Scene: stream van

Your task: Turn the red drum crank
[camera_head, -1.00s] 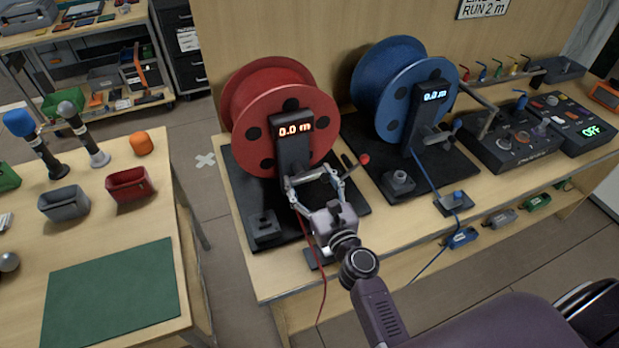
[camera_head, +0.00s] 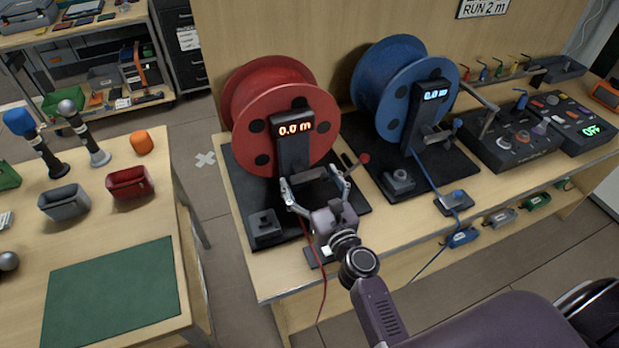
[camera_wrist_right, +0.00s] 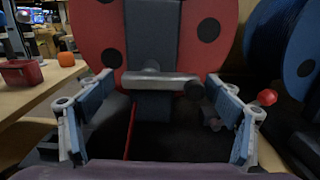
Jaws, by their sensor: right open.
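The red drum (camera_head: 262,101) stands on its dark base plate (camera_head: 243,208), with a black post and a 0.0 m display (camera_head: 295,129) in front. In the right wrist view, a grey crank bar (camera_wrist_right: 150,79) lies level across the post, with a dark knob (camera_wrist_right: 194,90) at its right end. My right gripper (camera_head: 315,179) is open in front of the post; its fingers stand either side of the bar in the wrist view, with no clear contact. In the head view the gripper partly covers the crank area. My left gripper is out of view.
A red-tipped lever (camera_head: 364,159) stands just right of my right gripper. The blue drum (camera_head: 382,84) is further right, then control boxes (camera_head: 510,140). A small dark box (camera_head: 265,228) sits at the left front of the red drum's base. A separate table with a green mat (camera_head: 110,290) is left.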

